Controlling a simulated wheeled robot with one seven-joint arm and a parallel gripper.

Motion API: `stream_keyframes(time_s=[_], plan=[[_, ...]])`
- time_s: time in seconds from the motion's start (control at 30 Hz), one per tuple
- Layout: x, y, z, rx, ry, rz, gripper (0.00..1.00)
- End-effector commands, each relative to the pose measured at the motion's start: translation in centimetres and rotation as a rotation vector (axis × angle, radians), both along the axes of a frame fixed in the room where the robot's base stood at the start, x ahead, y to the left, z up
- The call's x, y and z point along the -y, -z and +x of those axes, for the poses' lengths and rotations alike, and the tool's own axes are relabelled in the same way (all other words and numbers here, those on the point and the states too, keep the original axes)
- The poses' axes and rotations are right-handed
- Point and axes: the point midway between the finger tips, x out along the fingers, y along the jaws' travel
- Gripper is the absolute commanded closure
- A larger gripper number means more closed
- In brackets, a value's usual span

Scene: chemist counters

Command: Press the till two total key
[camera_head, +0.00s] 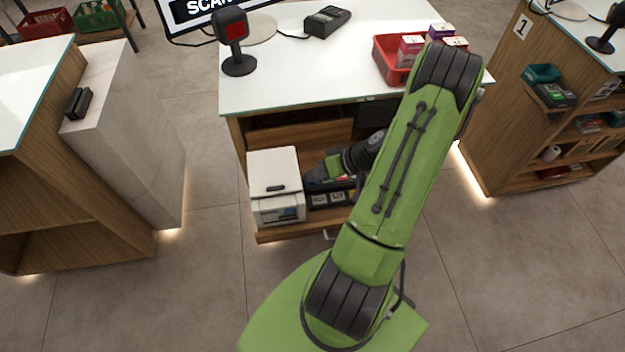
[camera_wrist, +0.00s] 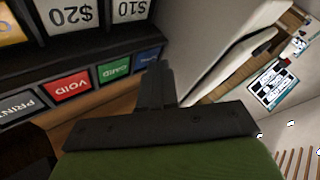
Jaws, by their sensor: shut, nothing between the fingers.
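The till's key panel (camera_wrist: 55,52) fills the upper left of the wrist view, with its labels upside down. Its front row has a blue key (camera_wrist: 147,57) with a label too small to read, a green CARD key (camera_wrist: 113,69), a red VOID key (camera_wrist: 73,85) and a grey PRINT key (camera_wrist: 22,103). My gripper (camera_wrist: 158,72) is shut and empty, its tips overlapping the blue key's right side in view. I cannot tell whether they touch. In the head view my gripper (camera_head: 312,178) is low inside the counter's open shelf, over the dark till keys (camera_head: 328,198).
A white printer-like box (camera_head: 275,185) stands just left of my gripper on the shelf. The white counter top (camera_head: 290,85) is above, with a scanner (camera_head: 235,42), a card terminal (camera_head: 327,21) and a red basket (camera_head: 388,60). Floor is free on both sides.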

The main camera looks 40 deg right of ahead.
Motion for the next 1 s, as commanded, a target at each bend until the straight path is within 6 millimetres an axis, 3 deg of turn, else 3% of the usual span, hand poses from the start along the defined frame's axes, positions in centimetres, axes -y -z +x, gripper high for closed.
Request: stream_keyframes(time_s=[0.77,1.0], plan=[[0.0,0.5,0.0,-0.001,-0.001,0.0,1.0],[0.0,-0.7,0.0,0.0,0.0,0.0,1.0]])
